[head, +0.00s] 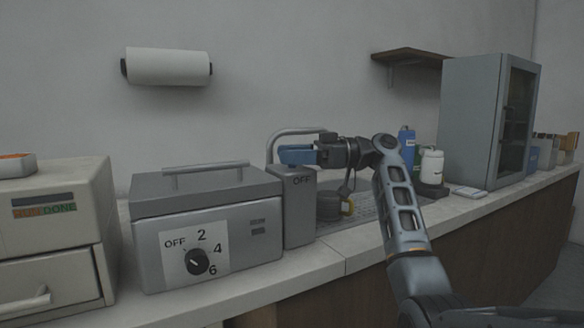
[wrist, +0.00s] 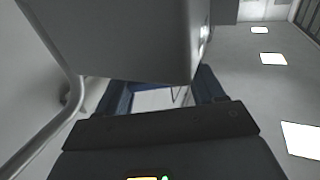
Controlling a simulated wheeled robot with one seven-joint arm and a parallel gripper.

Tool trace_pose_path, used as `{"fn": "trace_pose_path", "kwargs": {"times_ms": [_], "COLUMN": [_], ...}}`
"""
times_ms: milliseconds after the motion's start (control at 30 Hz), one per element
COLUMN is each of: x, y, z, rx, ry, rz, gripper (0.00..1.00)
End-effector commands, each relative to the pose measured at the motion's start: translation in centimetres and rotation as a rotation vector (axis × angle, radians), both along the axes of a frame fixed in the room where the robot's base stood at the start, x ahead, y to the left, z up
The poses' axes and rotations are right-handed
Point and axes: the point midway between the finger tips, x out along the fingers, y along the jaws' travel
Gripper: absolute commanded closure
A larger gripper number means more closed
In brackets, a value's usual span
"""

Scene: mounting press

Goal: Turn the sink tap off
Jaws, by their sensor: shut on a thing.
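The sink tap (head: 290,131) is a curved grey pipe at the back of the counter, behind a grey box marked OFF (head: 297,212). My gripper (head: 284,154) points left, its blue fingers just above that box and in front of the tap's pipe. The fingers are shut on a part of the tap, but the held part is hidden. In the wrist view, my gripper's fingers (wrist: 165,95) sit apart, partly covered by a large grey block (wrist: 130,35). A grey pipe (wrist: 72,90) curves along the left there.
A grey lidded machine with a dial (head: 205,240) stands left of the box. The sink (head: 365,208) lies behind my arm. A blue bottle (head: 406,148), a white bottle (head: 431,166) and a grey cabinet (head: 475,125) stand to the right.

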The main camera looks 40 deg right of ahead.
Motion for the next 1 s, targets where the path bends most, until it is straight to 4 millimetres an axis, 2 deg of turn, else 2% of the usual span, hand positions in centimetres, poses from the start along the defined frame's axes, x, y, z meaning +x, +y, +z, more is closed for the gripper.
{"fn": "trace_pose_path", "kwargs": {"times_ms": [200, 500, 1000], "x": [0.1, 0.06, 0.03], "y": [0.03, 0.06, 0.1], "z": [-0.13, -0.13, -0.16], "rx": [0.001, 0.0, -0.002], "ry": [0.001, 0.003, 0.005], "rz": [0.179, 0.343, 0.407], "gripper": [0.62, 0.62, 0.62]}}
